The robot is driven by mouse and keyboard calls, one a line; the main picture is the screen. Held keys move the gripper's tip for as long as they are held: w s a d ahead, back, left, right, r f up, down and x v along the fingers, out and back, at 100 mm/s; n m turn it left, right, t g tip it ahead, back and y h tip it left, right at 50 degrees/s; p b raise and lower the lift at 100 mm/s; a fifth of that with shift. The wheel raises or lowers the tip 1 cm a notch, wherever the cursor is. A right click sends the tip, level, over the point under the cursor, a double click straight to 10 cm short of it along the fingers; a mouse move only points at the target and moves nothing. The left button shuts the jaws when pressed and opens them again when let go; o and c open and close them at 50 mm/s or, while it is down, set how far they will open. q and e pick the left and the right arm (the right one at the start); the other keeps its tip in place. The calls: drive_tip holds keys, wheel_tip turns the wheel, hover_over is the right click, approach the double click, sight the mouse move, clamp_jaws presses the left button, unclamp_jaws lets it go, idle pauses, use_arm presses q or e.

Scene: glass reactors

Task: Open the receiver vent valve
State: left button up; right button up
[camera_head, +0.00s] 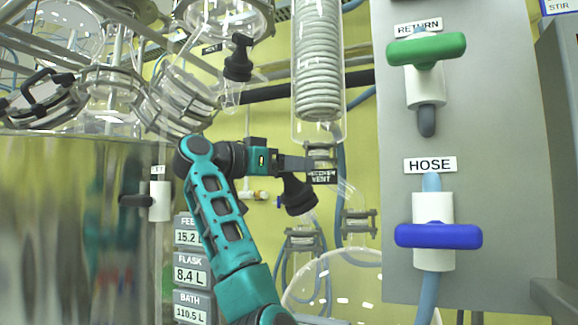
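The receiver vent valve has a black knob (298,196), tilted, just below and left of the glass condenser's lower end. My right gripper is not in view.
A grey panel on the right carries a green RETURN handle (426,50) and a blue HOSE handle (438,236). A coiled glass condenser (318,60) hangs above the gripper. Another black vent knob (238,58) is at upper left. A round glass vessel (335,290) stands below.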

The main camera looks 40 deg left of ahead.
use_arm(q)
drive_tip(key=c, duration=0.8)
drive_tip(key=shift+n+y, duration=0.3)
drive_tip(key=shift+a+n+t+y, duration=0.15)
drive_tip(key=shift+n+t+y, duration=0.15)
drive_tip(key=shift+n+y, duration=0.85)
drive_tip(key=shift+n+y+p, duration=0.3)
drive_tip(key=shift+n+y, duration=0.75)
drive_tip(key=shift+n, duration=0.1)
drive_tip(key=n+y+p, duration=0.1)
drive_tip(key=n+g+y+p, duration=0.1)
drive_tip(key=n+y, duration=0.1)
drive_tip(key=n+y+p, duration=0.1)
drive_tip(key=n, duration=0.1)
drive_tip(key=shift+a+r+g+y, duration=0.1)
drive_tip(key=shift+a+g+y, duration=0.2)
drive_tip(key=shift+y, duration=0.1)
drive_tip(key=shift+n+g+y+p, duration=0.5)
drive_tip(key=shift+n+y+p, duration=0.15)
drive_tip(key=shift+n, duration=0.35)
drive_tip(key=shift+a+n, duration=0.1)
drive_tip(key=shift+n, duration=0.2)
drive_tip(key=shift+f+y, duration=0.25)
